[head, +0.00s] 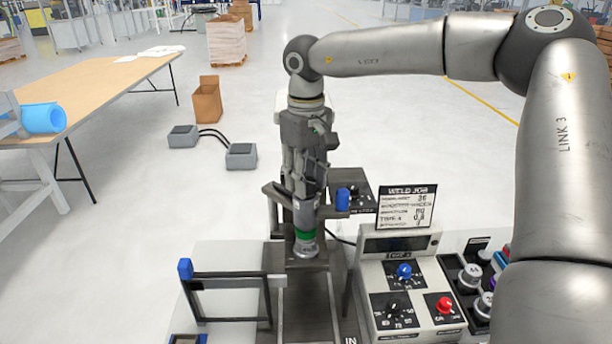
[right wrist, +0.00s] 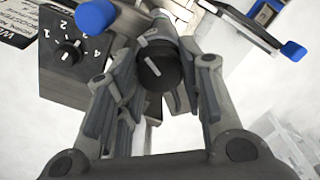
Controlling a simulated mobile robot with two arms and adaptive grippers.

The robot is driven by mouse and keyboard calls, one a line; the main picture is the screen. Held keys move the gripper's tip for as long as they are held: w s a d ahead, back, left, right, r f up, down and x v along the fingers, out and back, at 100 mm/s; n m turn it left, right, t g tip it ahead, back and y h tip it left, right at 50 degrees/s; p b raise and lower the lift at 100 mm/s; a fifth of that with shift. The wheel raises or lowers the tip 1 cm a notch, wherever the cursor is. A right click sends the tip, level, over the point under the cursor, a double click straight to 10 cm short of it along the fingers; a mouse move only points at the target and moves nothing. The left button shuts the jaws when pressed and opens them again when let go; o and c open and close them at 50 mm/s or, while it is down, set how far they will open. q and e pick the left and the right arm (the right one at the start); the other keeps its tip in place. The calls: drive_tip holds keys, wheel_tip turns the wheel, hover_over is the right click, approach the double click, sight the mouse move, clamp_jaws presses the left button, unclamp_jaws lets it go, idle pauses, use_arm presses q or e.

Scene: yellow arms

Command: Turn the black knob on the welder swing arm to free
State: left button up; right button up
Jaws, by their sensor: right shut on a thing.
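A black knob (right wrist: 160,68) with a white pointer mark sits between the fingers of my right gripper in the right wrist view. It caps an upright cylinder with a green band and a metal foot (head: 305,249), seen below the fingers in the head view. My right gripper (head: 306,190) points down from above and is shut on the knob; its fingers also show in the right wrist view (right wrist: 160,95). In the head view the gripper hides the knob. I cannot read any markings around it. My left gripper is in neither view.
A second black dial (right wrist: 68,55) with numbers sits on a dark box beside the gripper. A blue-tipped bar (head: 235,280) stands front left. A control box (head: 410,290) with blue, black and red knobs and a weld job sign (head: 407,207) are at right. Open floor lies behind.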

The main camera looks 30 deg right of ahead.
drive_tip(key=shift+r, duration=0.1)
idle(0.4)
drive_tip(key=o, duration=1)
drive_tip(key=shift+o, duration=0.2)
wheel_tip(320, 180, up, 12)
